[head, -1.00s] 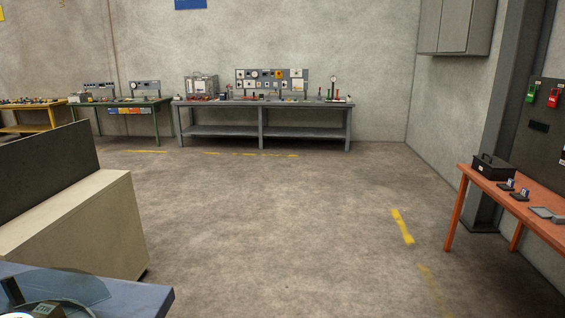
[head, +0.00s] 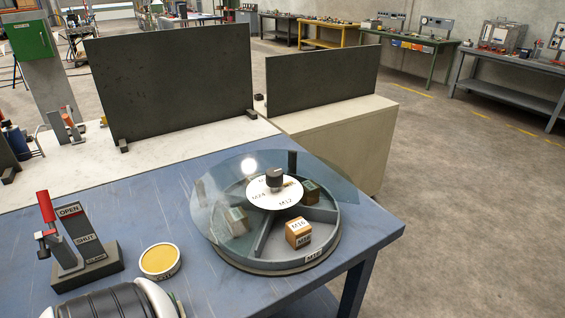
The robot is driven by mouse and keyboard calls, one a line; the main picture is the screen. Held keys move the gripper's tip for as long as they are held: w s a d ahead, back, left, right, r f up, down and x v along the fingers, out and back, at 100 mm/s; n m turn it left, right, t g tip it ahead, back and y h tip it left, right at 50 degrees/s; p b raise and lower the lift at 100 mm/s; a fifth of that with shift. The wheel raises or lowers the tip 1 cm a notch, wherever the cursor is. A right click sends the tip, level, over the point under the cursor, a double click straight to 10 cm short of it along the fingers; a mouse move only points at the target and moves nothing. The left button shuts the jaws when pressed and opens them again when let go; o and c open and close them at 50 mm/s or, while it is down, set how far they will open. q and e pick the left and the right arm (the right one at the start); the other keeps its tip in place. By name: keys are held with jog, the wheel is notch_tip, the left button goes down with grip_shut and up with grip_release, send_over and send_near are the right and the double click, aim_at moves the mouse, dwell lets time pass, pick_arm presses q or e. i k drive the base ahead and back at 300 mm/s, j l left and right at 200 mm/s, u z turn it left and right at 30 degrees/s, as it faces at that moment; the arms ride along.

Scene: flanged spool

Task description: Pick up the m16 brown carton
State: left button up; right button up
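A brown carton marked M16 (head: 298,232) sits in the front compartment of a round grey divided tray (head: 268,264) on the blue table. A clear disc cover (head: 335,185) with a dark centre knob (head: 274,178) lies over the tray. The front compartment with the M16 carton seems to lie in the cover's cut-out. Neither of my grippers is in view.
The blue table (head: 130,195) also holds a red-handled OPEN/SHUT lever stand (head: 88,250) and a round yellow-topped tin (head: 160,260) left of the tray. Dark upright panels (head: 170,85) stand behind on a pale bench (head: 340,135). Open floor lies to the right.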

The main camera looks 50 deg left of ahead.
aim_at(298, 231)
jog(key=u, duration=1.35)
